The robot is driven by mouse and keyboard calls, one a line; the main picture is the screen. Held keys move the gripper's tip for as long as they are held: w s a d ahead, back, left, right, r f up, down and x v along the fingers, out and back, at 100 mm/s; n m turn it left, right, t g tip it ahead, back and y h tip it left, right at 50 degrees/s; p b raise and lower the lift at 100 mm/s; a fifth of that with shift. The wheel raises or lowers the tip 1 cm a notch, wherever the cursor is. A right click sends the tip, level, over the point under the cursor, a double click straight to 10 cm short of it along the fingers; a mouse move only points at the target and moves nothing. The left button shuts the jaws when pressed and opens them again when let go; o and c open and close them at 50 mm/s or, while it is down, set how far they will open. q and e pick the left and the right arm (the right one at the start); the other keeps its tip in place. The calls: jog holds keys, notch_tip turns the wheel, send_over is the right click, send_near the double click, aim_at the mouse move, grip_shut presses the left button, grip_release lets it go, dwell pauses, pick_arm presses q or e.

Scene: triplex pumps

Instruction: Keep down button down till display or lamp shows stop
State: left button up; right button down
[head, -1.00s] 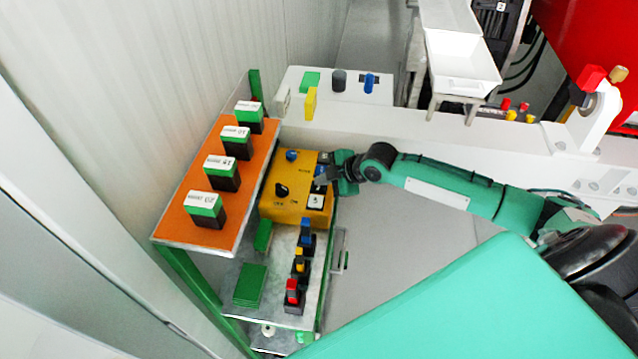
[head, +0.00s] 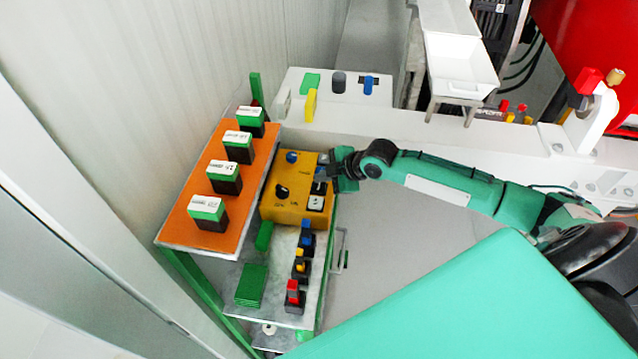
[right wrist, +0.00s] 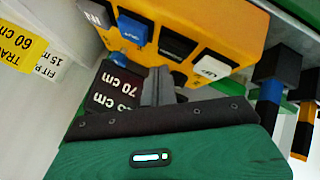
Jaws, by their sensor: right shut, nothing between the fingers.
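I cannot read any stop sign or make out a lit lamp. My right gripper (head: 325,173) is shut and empty at the box's right edge. Its fingertips (right wrist: 157,80) point at the box face; I cannot tell whether they touch a button. My left gripper is not in view.
An orange shelf (head: 178,228) with several green-and-black labelled blocks stands left of the box. A lower grey shelf (head: 270,304) holds green plates (head: 251,284) and coloured switches (head: 301,262). A white bench (head: 420,125) lies behind. Open floor lies right of the shelves.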

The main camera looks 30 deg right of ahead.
aim_at(324, 187)
notch_tip(324, 187, up, 5)
jog(key=p, duration=0.4)
dwell(0.8)
